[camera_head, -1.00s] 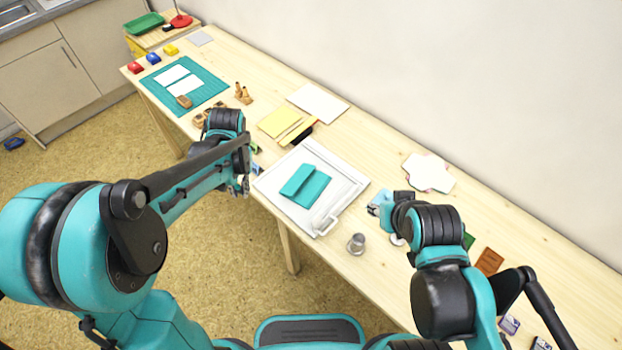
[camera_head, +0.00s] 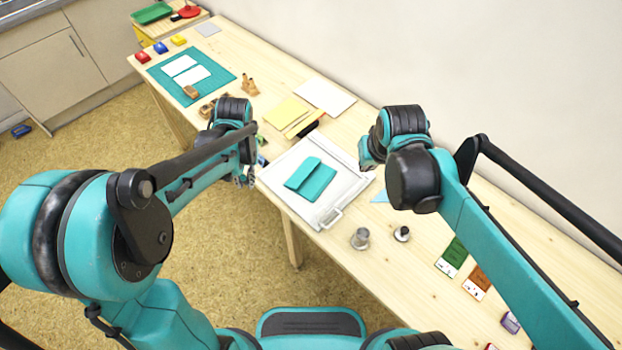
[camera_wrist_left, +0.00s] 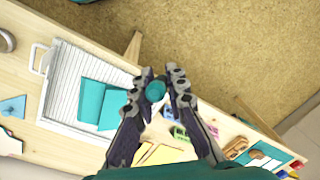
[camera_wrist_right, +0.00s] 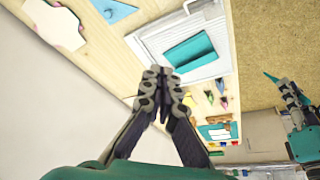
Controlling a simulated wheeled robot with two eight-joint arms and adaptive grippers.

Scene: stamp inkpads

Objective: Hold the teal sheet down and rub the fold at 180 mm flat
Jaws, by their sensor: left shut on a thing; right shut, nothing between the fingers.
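The teal sheet (camera_head: 318,184) lies on the white board (camera_head: 290,210) with one part folded over; it also shows in the left wrist view (camera_wrist_left: 90,98) and the right wrist view (camera_wrist_right: 188,52). My left gripper (camera_wrist_left: 168,87) is shut on a teal rod-like tool (camera_wrist_left: 155,91), clear of the sheet at the board's left side. The tool's pointed end (camera_wrist_right: 271,77) shows in the right wrist view. My right gripper (camera_wrist_right: 164,76) is shut and empty, over the board's far right side, apart from the sheet. In the head view its fingers are mostly hidden by its wrist.
A metal cylinder (camera_head: 360,238) and a small dark round piece (camera_head: 402,234) stand near the board's near right corner. A blue triangle (camera_wrist_right: 113,10) lies beside the board. Yellow sheets (camera_head: 287,111) and a teal mat (camera_head: 215,82) lie farther left.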

